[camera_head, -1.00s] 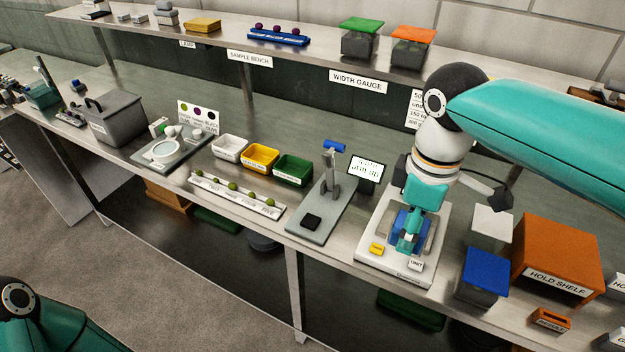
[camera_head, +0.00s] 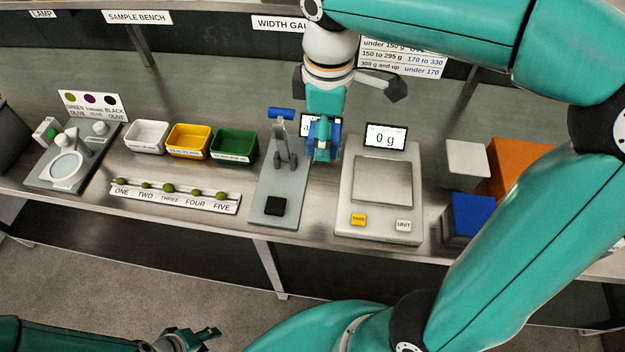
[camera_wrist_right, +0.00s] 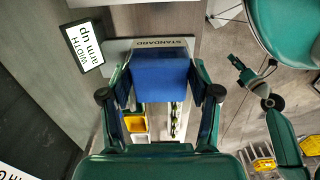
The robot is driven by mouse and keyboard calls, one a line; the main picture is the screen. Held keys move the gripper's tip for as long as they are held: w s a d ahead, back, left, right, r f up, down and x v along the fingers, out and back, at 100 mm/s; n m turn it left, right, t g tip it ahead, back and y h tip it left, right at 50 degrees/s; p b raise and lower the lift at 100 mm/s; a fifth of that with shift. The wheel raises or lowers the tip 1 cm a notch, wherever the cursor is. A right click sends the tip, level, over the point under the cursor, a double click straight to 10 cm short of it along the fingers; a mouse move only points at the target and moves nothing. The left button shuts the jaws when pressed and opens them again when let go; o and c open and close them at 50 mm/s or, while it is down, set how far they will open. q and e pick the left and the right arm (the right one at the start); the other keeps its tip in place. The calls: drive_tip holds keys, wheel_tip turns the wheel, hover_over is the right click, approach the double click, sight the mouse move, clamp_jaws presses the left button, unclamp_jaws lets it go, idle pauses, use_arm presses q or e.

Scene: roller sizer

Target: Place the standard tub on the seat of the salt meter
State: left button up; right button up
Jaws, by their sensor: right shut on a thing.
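My right gripper (camera_head: 322,150) is shut on a blue tub (camera_wrist_right: 160,80); a STANDARD label shows at its edge in the right wrist view. The tub is held in the air between the width gauge (camera_head: 283,190) and the scale, mostly hidden by the gripper in the head view. My left gripper (camera_head: 190,340) is low at the bottom edge, away from the bench, with its fingers apart and empty. I cannot make out a salt meter in these views.
The scale (camera_head: 410,215) has an empty plate and reads 0 g. White (camera_head: 148,137), yellow (camera_head: 189,141) and green (camera_head: 233,145) trays stand left of the gauge, behind a rack of olives (camera_head: 175,198). A blue-topped box (camera_head: 474,213) stands to the right.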

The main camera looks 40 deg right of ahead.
sight(322, 200)
wheel_tip(322, 200, down, 18)
drive_tip(key=shift+r+b, duration=0.1)
drive_tip(key=shift+b, duration=0.2)
drive_tip(key=o, duration=1.2)
drive_tip(key=shift+o, duration=0.2)
